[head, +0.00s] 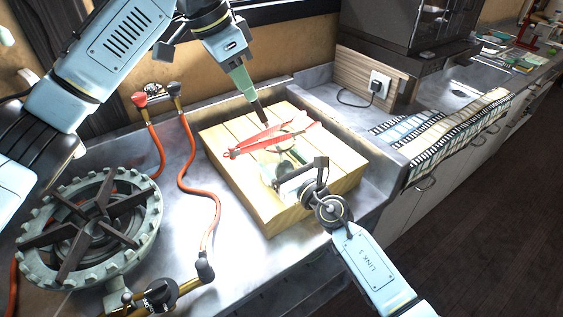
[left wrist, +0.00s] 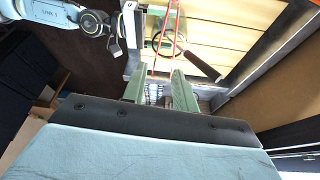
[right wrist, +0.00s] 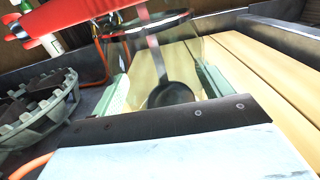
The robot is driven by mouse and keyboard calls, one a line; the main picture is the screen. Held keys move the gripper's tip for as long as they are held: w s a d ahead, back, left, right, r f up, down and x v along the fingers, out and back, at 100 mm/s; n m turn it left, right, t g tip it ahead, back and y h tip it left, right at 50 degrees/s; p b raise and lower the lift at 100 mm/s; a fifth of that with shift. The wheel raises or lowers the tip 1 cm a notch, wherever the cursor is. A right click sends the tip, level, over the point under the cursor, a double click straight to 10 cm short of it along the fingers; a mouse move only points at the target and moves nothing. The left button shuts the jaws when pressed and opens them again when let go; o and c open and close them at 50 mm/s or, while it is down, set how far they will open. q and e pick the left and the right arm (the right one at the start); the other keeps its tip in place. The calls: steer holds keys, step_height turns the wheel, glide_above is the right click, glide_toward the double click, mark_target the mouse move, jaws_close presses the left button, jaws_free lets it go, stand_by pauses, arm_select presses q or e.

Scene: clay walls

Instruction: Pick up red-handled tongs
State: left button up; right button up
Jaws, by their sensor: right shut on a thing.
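Red-handled tongs (head: 255,146) reach across the top of a wooden box (head: 235,190). They also show at the top left of the right wrist view (right wrist: 75,18). My left gripper (head: 247,92) is above the box's back side, its fingers apart and empty, and the tongs show beyond the fingertips in the left wrist view (left wrist: 155,60). My right gripper (head: 284,168) is low over the box, just in front of the tongs. Its fingers are apart on a clear glass vessel (right wrist: 195,55). I cannot tell whether the tongs touch the glass.
A gas burner (head: 145,205) with red hoses stands left on the metal counter (head: 185,260). A raised metal edge runs behind the box. Film strips (head: 450,130) lie on the right.

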arm_select(q)
steer(key=shift+o, duration=0.2)
steer(key=n+t, duration=0.1)
steer(key=n, duration=0.1)
glide_toward(291, 118)
steer(key=f, duration=0.2)
steer(key=w+f, duration=0.1)
steer(key=shift+d+f+n, duration=0.15)
steer(key=shift+d+n, duration=0.15)
steer(key=shift+d, duration=0.1)
steer(key=shift+d+x, duration=0.15)
steer(key=shift+x, duration=1.2)
steer(key=shift+d+x, duration=0.1)
steer(key=shift+x, duration=1.25)
steer(key=shift+w, duration=0.1)
steer(key=shift+c, duration=0.3)
jaws_close()
